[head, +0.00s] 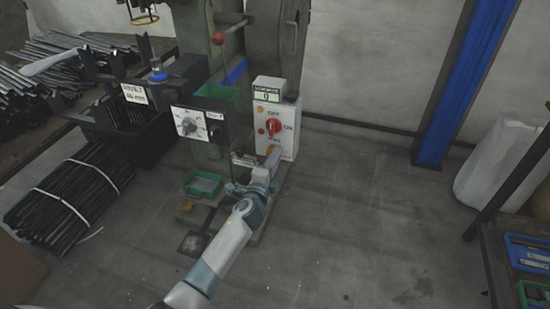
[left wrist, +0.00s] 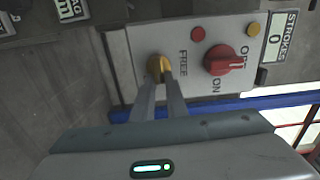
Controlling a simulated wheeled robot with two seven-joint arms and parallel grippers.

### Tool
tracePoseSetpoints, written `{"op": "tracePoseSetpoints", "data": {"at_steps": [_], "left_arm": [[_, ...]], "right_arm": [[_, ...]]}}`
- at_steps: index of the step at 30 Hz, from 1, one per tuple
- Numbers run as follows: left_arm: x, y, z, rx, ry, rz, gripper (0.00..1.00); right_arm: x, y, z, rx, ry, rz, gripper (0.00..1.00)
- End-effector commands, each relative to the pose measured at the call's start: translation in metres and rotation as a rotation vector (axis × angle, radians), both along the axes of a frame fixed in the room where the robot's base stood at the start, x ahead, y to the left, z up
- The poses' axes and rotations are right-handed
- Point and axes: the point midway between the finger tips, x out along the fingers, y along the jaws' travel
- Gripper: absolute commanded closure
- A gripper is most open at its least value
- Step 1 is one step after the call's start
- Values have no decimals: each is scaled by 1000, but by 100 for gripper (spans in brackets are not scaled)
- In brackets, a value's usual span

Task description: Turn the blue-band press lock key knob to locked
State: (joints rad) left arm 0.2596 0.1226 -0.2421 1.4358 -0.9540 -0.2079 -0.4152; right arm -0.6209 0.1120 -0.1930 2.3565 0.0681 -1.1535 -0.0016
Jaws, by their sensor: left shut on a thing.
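The lock key knob (left wrist: 158,66) is a small brass knob on the white control box (left wrist: 118,52) in the left wrist view. The word FREE is printed beside it; any other label is hidden. My left gripper (left wrist: 160,76) is shut on the knob, with a finger on each side. Its pointing direction is hard to tell behind the fingers. In the head view my left gripper (head: 272,158) reaches the lower front of the white box. A blue band (head: 236,73) shows on the press (head: 232,50). My right gripper is not in view.
A red selector knob (left wrist: 222,60) marked OFF and ON and a strokes counter (left wrist: 274,42) share the box. A dial panel (head: 196,124) and a green tray (head: 203,184) are left of my gripper. Floor to the right is clear up to a blue post (head: 460,85).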

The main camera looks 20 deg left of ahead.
Motion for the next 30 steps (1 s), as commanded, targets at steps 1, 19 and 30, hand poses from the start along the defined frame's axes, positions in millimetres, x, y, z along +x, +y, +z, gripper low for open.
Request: {"op": "tracePoseSetpoints", "data": {"at_steps": [1, 19, 30], "left_arm": [[-1, 0, -2, 15, 1, -1, 100], [-1, 0, -3, 49, 0, 0, 76], [-1, 0, -1, 48, -1, 0, 69]], "right_arm": [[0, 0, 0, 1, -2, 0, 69], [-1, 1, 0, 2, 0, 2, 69], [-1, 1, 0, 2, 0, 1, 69]]}}
